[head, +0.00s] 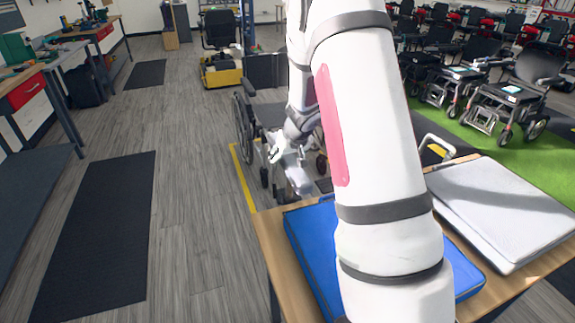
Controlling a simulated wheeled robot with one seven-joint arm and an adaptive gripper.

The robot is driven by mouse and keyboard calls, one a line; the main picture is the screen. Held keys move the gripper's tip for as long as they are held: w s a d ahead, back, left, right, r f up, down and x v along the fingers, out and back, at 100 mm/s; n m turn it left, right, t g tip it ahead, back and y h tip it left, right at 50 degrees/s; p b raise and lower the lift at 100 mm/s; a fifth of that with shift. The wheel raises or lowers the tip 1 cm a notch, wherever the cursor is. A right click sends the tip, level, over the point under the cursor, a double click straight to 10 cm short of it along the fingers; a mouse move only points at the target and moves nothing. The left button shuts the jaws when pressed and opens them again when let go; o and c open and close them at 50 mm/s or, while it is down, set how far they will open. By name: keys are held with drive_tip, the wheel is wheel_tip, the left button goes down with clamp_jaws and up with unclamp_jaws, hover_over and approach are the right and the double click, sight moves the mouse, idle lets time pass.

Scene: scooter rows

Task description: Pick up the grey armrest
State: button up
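My gripper (290,165) is small and partly blurred in the head view, beyond the table's far edge and in front of a dark wheelchair (267,112). I cannot tell whether its fingers are open or shut, or whether the pale grey shape at its end is part of it or a held thing. I cannot make out a grey armrest for sure. My upper arm covers the middle of the view and hides part of the table and the wheelchair's right side.
A wooden table (268,236) in front bears a blue cushion (312,243) and a flat light grey pad (505,205). Several powered chairs (520,85) stand on green flooring at right. Workbenches (45,85) line the left. The grey floor between, with dark mats (100,225), is clear.

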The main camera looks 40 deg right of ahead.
clamp_jaws()
drive_tip(key=shift+r+p, duration=0.15)
drive_tip(key=shift+p, duration=0.2)
